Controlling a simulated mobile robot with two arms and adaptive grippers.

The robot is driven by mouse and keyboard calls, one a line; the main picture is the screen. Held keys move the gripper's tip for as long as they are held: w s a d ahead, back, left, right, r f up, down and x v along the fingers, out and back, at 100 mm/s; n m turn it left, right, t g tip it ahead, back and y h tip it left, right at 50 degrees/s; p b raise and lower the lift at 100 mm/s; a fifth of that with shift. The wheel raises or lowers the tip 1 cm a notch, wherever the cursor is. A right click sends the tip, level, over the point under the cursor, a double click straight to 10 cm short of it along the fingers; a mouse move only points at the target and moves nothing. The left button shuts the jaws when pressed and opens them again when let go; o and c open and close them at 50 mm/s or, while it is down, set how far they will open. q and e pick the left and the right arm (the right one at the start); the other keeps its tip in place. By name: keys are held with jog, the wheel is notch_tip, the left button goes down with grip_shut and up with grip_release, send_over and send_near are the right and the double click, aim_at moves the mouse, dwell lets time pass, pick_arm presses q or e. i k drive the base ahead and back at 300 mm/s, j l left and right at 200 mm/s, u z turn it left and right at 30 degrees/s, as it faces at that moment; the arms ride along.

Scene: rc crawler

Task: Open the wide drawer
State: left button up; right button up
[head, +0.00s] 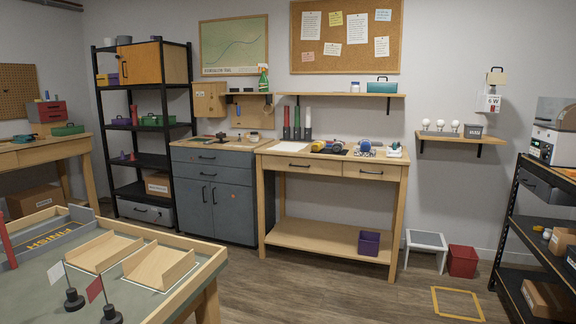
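The wooden workbench in the middle of the head view has two closed drawers side by side under its top. The left drawer (315,168) looks wider than the right drawer (385,172); each has a dark bar handle. The grey cabinet (215,200) to its left also has a wide closed top drawer (225,160) with a dark handle, above two closed doors. I cannot tell which one is called the wide drawer. Neither of my grippers is in view.
A track table (210,262) with ramps and flags fills the near left. Wooden floor (300,295) lies open before the workbench. A white stool (427,240), a red bin (463,260) and a yellow floor frame (457,290) are right of it. A black shelf (515,200) stands far right.

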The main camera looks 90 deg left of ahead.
aim_at(330, 167)
jog(key=u, duration=2.7)
